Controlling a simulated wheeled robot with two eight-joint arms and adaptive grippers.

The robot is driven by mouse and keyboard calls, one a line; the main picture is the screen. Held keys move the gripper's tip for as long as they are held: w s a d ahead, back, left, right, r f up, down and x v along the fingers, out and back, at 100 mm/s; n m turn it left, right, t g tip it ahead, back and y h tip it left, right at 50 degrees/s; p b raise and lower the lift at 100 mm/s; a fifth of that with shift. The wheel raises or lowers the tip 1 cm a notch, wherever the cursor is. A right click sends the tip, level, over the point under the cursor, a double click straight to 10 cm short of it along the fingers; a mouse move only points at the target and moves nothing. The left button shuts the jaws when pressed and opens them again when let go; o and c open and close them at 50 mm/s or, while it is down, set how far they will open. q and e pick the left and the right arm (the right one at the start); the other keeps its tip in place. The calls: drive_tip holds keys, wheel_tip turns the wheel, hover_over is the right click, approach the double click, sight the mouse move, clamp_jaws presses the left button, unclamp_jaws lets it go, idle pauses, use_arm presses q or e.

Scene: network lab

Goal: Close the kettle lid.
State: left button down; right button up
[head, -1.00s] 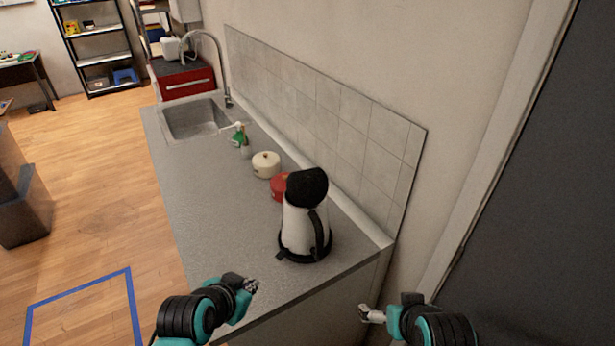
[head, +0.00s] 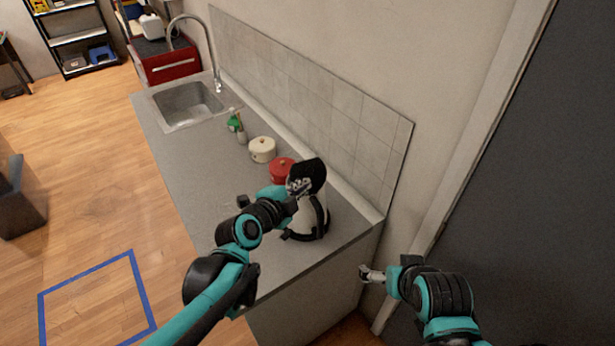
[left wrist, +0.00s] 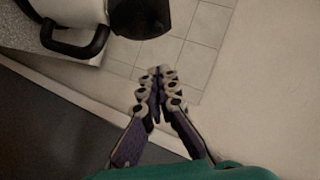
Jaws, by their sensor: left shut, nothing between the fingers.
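The kettle (head: 314,218) stands at the near end of the counter, with a white body, black base and black handle. Its black lid (head: 315,168) sticks up above the body and looks raised; its exact angle is hard to tell. My left gripper (head: 300,186) is shut and empty, in front of the lid in the head view and hiding part of the kettle top. In the left wrist view my left gripper's fingertips (left wrist: 157,72) are together, apart in the picture from the lid (left wrist: 140,16) and handle (left wrist: 82,42). My right gripper (head: 368,274) is off the counter's end, its fingers too small to judge.
A red pot (head: 282,169) stands close behind the kettle, with a cream pot (head: 262,149) and a green bottle (head: 235,122) beyond. The tiled backsplash (head: 330,115) runs along the right. The counter (head: 200,165) is clear on the left.

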sight(313, 171)
use_arm(q)
drive_tip(key=w+d+f+b, duration=0.1)
drive_tip(key=w+f, duration=0.3)
drive_tip(key=w, duration=0.4)
drive_tip(key=shift+s+d, duration=0.1)
